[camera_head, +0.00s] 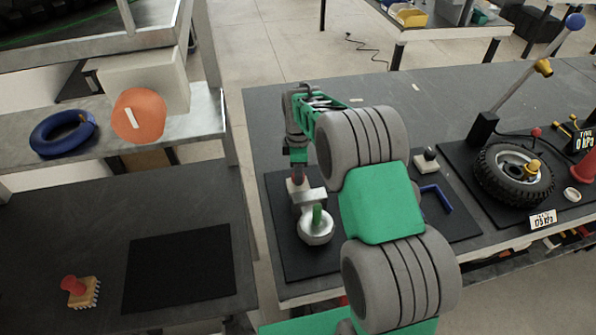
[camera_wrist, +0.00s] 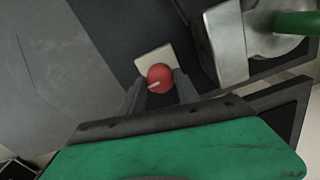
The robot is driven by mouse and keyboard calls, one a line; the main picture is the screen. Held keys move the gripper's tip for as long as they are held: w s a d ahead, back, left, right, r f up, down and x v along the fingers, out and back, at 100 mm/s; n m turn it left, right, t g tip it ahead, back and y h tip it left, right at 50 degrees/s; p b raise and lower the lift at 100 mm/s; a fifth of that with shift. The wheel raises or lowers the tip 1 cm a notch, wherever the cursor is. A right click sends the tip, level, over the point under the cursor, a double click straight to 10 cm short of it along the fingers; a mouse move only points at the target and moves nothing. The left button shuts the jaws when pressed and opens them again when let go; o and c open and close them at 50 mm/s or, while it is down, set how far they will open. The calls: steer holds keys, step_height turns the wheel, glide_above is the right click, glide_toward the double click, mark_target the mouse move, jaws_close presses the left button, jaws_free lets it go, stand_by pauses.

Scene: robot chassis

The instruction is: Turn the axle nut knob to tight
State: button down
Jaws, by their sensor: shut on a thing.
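The axle nut knob (camera_wrist: 160,78) is a red round knob with a short white mark, in the middle of the wrist view. The mark points to the lower left there. The knob sits on a cream block (camera_wrist: 153,57). My gripper (camera_wrist: 159,88) is shut on the knob, one finger on each side. In the head view my gripper (camera_head: 297,172) reaches down over the block, which largely hides the knob. No label for tight is readable.
The parts stand on a black mat (camera_head: 290,255) on a dark workbench. Right of my arm are a small block with a black knob (camera_head: 427,158), a blue hex key (camera_head: 440,195) and a tyre (camera_head: 513,174) with a lever. The bench's back left is clear.

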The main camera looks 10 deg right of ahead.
steer(key=shift+m, duration=0.4)
steer(key=m+b, duration=0.1)
steer(key=m, duration=0.3)
steer(key=shift+m+b, duration=0.3)
steer(key=shift+b, duration=0.05)
steer(key=m+b, duration=0.1)
steer(key=m, duration=0.5)
steer(key=m+b, duration=0.1)
steer(key=m, duration=0.5)
steer(key=shift+m, duration=0.4)
steer(key=m, duration=0.5)
steer(key=shift+m, duration=0.4)
steer(key=c, duration=0.9)
jaws_free()
